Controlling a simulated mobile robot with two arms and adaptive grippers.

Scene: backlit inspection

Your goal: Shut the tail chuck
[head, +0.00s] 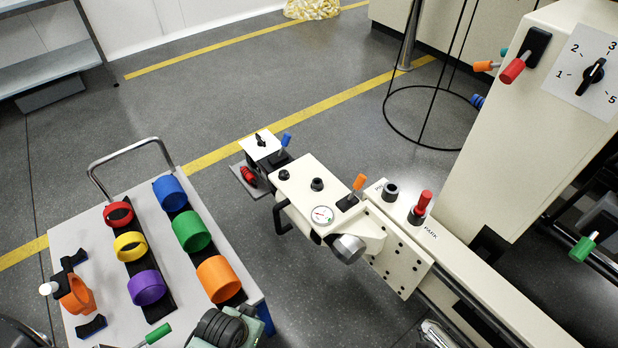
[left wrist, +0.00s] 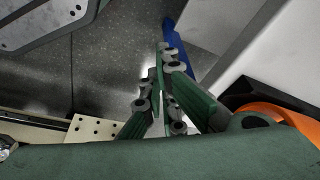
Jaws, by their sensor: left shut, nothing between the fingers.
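The tail unit is a cream housing (head: 318,188) in the head view, with a round gauge (head: 323,215) on top. A short grey metal cylinder (head: 348,247), which looks like its chuck, points toward the lower right. An orange-tipped lever (head: 358,183) stands upright on the housing, and a blue-tipped lever (head: 285,141) stands on its far end. I cannot tell which lever works the chuck. My left gripper (left wrist: 162,70) shows green fingers, closed together and empty, in the left wrist view. In the head view only its wrist shows at the bottom edge, apart from the tail unit. My right gripper is not in view.
A trolley (head: 85,235) with several coloured rings stands at the left; its orange ring (left wrist: 280,115) is close by in the left wrist view. A red handle (head: 422,203) marked PARK stands on the bed right of the tail unit. Floor between trolley and tail unit is clear.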

